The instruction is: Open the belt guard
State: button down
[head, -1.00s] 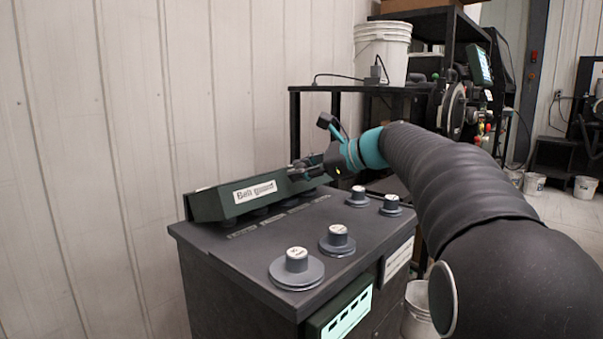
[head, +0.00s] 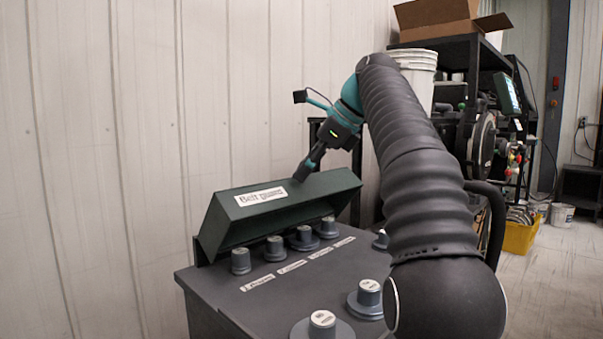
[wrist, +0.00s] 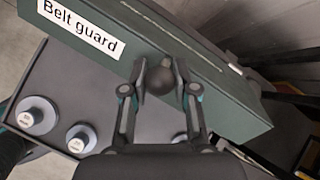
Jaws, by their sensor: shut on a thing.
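The belt guard (head: 238,222) is a long dark green cover with a white "Belt guard" label, on top of the dark cabinet (head: 262,300) along its wall side. It is tilted up, and a row of several knobs (head: 275,247) shows beneath it. My gripper (head: 302,174) is at the guard's upper front, right of the label. In the wrist view, my gripper (wrist: 160,80) is shut on a dark round knob (wrist: 159,76) on the belt guard's face (wrist: 215,95). The guard's hinge is hidden.
Larger round dials (head: 368,296) stand on the cabinet's near part. A pale panelled wall (head: 110,150) is close behind the guard. A black rack with a white bucket (head: 418,68) and an open cardboard box (head: 437,14) stands behind my arm. A yellow bin (head: 521,236) is on the floor at right.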

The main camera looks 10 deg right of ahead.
jog(key=shift+w+a+r, duration=0.1)
jog(key=shift+w+r, duration=0.1)
jog(key=shift+w, duration=0.05)
dwell(0.4)
jog(key=c, duration=0.9)
grip_release()
jog(key=shift+a, duration=0.15)
jog(key=shift+r, duration=0.15)
jog(key=shift+s+d+r, duration=0.1)
jog(key=shift+d+r, duration=0.3)
jog(key=shift+r, duration=0.15)
jog(key=shift+v, duration=0.8)
jog(key=shift+s+d+f, duration=0.1)
jog(key=shift+s+d, duration=1.2)
jog(key=shift+d, duration=0.25)
jog(key=shift+s+d, duration=1.3)
jog(key=shift+d, duration=0.25)
jog(key=shift+s+d, duration=1.3)
jog(key=shift+d, duration=0.2)
